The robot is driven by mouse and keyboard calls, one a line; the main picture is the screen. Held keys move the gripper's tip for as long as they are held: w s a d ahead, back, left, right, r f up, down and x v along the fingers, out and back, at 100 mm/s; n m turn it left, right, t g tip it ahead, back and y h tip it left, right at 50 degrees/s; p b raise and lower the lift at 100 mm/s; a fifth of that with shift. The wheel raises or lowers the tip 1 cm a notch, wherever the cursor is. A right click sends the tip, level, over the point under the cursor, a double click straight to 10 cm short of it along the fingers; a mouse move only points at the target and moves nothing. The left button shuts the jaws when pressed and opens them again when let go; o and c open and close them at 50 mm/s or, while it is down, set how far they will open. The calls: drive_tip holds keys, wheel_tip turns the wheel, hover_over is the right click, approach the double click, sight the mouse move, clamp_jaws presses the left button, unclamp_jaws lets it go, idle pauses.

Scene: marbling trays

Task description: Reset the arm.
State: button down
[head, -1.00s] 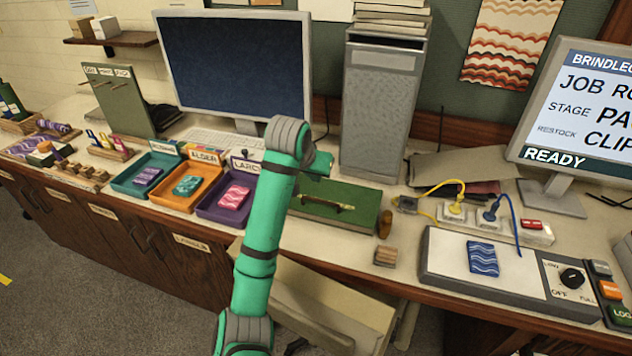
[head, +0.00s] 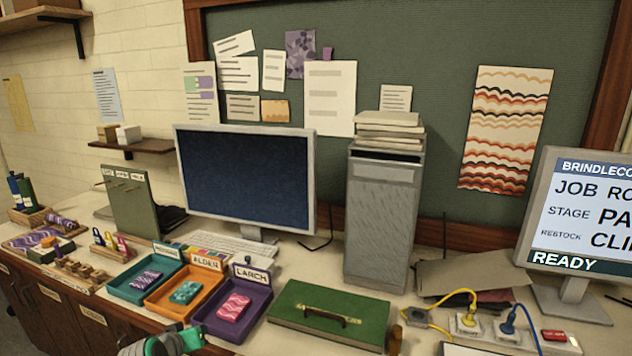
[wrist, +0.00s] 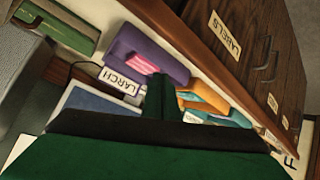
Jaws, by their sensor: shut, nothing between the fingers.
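My gripper (wrist: 162,88) shows in the wrist view as a dark green body along the bottom, with its fingers closed together and nothing held. It points over the purple tray labelled LARCH (wrist: 178,62), apart from it as far as I can tell. In the head view only a teal and grey piece of my arm shows at the bottom edge, in front of the trays; the gripper is not clearly seen there.
The teal tray (head: 118,291), orange tray (head: 152,303) and purple tray (head: 207,316) each hold a patterned piece. A green box (head: 290,309), grey tower (head: 360,240) and monitor (head: 245,180) stand nearby. Cables (head: 520,320) lie at right.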

drive_tip(key=s+a+f+n+y, duration=0.2)
drive_tip(key=s+a+f, duration=0.25)
drive_tip(key=f, duration=0.25)
drive_tip(key=s+a+f+n+y, duration=0.1)
drive_tip(key=s+a+f, duration=0.2)
drive_tip(key=s+f, duration=0.35)
drive_tip(key=s+d+f+m+y, duration=0.1)
drive_tip(key=s+d+f, duration=0.5)
drive_tip(key=d, duration=0.2)
drive_tip(key=s+d+f, duration=0.5)
drive_tip(key=s+d, duration=0.1)
drive_tip(key=d, duration=0.3)
drive_tip(key=s+d+r+m+t, duration=0.2)
drive_tip(key=s+d+r+m, duration=0.1)
drive_tip(key=s+d, duration=1.2)
drive_tip(key=s+d+r+m+t+h, duration=0.1)
drive_tip(key=s+d+r+h, duration=0.1)
drive_tip(key=s+d+r, duration=0.2)
drive_tip(key=s+d+r+m+t+h, duration=0.1)
drive_tip(key=s+d+r+m+h, duration=0.1)
drive_tip(key=s+r, duration=0.7)
drive_tip(key=shift+s+d+r+t, duration=0.3)
drive_tip(key=shift+s+d, duration=0.3)
drive_tip(key=shift+d, duration=0.25)
